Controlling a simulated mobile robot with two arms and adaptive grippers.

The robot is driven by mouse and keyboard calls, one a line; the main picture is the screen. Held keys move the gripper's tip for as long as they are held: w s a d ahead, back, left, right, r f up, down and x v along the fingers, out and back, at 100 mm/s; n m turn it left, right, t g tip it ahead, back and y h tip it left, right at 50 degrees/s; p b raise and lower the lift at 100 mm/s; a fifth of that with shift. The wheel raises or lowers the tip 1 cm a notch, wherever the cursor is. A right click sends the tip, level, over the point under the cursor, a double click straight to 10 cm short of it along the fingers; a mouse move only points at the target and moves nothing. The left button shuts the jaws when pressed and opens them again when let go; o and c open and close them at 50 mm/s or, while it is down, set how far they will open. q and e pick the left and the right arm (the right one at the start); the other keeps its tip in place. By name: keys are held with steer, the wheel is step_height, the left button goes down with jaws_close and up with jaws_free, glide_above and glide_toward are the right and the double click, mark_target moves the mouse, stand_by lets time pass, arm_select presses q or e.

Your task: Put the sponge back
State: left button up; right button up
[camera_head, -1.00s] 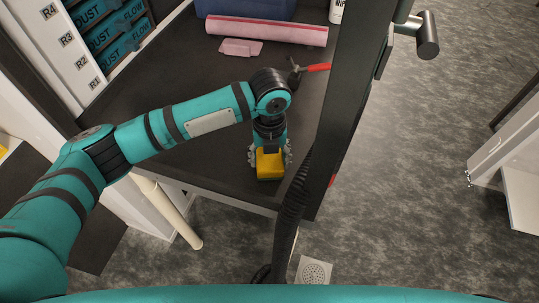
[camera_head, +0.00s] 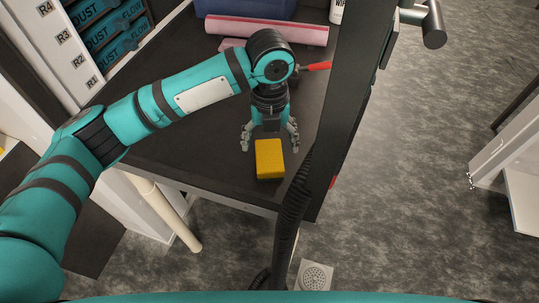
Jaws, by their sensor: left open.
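The yellow sponge (camera_head: 269,160) lies on the dark bench top (camera_head: 190,150), near its front edge. My left gripper (camera_head: 270,143) is open, just behind the sponge in the picture, with its fingers spread wide. The fingers appear clear of the sponge, though the height between them is hard to judge. My right gripper is not in view.
A pink roll (camera_head: 266,30) lies at the back of the bench before a blue bin (camera_head: 250,8). A red-handled tool (camera_head: 314,67) lies near a dark upright post (camera_head: 345,90) on the right. Labelled teal boxes (camera_head: 112,30) stand at the left. Bench left of the sponge is clear.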

mark_target(270, 157)
arm_select(q)
step_height(270, 157, up, 6)
steer(key=shift+f+b, duration=0.15)
steer(key=shift+b, duration=0.4)
